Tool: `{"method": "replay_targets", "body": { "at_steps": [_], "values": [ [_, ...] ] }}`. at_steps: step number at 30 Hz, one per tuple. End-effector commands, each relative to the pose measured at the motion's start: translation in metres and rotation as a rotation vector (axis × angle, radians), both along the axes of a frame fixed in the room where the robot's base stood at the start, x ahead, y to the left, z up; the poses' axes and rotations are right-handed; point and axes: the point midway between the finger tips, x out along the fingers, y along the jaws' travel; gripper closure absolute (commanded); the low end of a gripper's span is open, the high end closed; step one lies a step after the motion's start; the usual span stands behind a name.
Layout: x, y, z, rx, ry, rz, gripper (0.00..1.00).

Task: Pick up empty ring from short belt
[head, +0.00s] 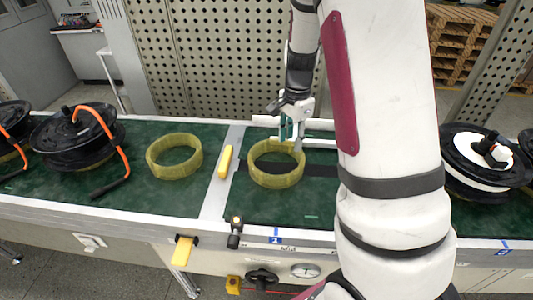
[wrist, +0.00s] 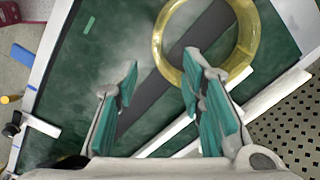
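A yellow, translucent empty ring (head: 276,179) lies flat on the short green belt (head: 235,205), right of the grey divider. The ring also shows at the top right of the wrist view (wrist: 248,30). My gripper (head: 289,128) points down at the far edge of this ring, in front of the perforated panel. In the wrist view my gripper (wrist: 160,62) has its two teal-padded fingers spread, with nothing held. The right finger overlaps the ring's near edge in the picture; I cannot tell whether they touch. A second yellow ring (head: 174,170) lies on the belt to the left.
Black reels with an orange cable (head: 75,140) stand at the left. A black and white reel (head: 475,160) stands at the right. White guide rails (head: 315,124) lie by the ring. A yellow block (head: 225,162) sits on the divider. My arm hides part of the belt's right side.

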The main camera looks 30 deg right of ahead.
Motion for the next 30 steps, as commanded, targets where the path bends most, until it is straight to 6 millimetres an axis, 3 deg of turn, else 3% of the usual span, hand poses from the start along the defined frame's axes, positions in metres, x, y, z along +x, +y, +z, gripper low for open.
{"method": "replay_targets", "body": {
  "at_steps": [4, 18, 26, 30],
  "values": [
    [0.003, -0.009, -0.018, -0.009, 0.021, -0.05, 0.64],
    [0.002, -0.01, -0.093, -0.008, 0.024, -0.055, 0.64],
    [0.001, -0.009, -0.11, -0.009, 0.023, -0.054, 0.64],
    [-0.002, -0.009, -0.13, -0.008, 0.024, -0.053, 0.64]
  ]
}}
